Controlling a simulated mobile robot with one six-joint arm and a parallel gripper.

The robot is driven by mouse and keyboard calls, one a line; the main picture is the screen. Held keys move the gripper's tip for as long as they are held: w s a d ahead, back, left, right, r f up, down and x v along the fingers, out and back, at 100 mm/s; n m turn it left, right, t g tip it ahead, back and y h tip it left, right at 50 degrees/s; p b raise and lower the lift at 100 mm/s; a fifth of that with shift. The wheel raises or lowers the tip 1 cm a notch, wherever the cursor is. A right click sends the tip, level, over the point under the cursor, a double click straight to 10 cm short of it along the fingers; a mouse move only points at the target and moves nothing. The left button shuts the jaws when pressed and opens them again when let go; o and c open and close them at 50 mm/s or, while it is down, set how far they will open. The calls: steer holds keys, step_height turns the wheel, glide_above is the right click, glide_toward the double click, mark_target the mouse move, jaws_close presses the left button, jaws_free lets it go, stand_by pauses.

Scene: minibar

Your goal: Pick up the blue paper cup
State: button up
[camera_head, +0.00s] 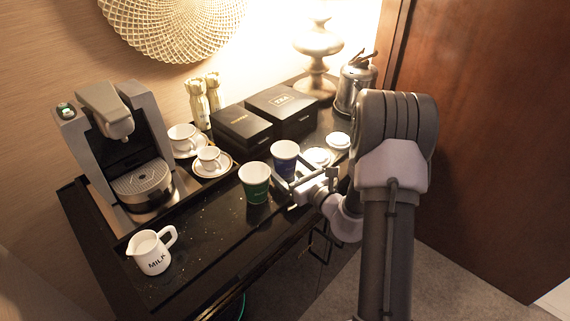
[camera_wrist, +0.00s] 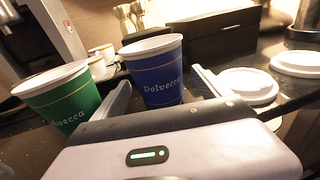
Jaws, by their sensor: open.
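The blue paper cup (camera_head: 284,158) stands upright on the dark counter, right of the green paper cup (camera_head: 255,183). It also shows in the wrist view (camera_wrist: 156,75), with a white rim and "Dolvecca" lettering. My gripper (camera_head: 287,181) is open and low over the counter. In the wrist view one finger (camera_wrist: 118,100) lies to the left of the blue cup, between it and the green cup, and the other finger (camera_wrist: 208,80) lies to its right. The blue cup stands between the fingers, with a gap visible on the right side. Its base is hidden behind the gripper body.
White lids (camera_head: 339,140) lie right of the blue cup. Black boxes (camera_head: 283,108) and a metal kettle (camera_head: 354,86) stand behind. White cups on saucers (camera_head: 211,160) and a coffee machine (camera_head: 128,150) are to the left. A milk jug (camera_head: 152,252) stands front left, with clear counter beside it.

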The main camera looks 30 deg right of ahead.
steer(key=c, duration=1.4)
steer(key=shift+r, duration=0.15)
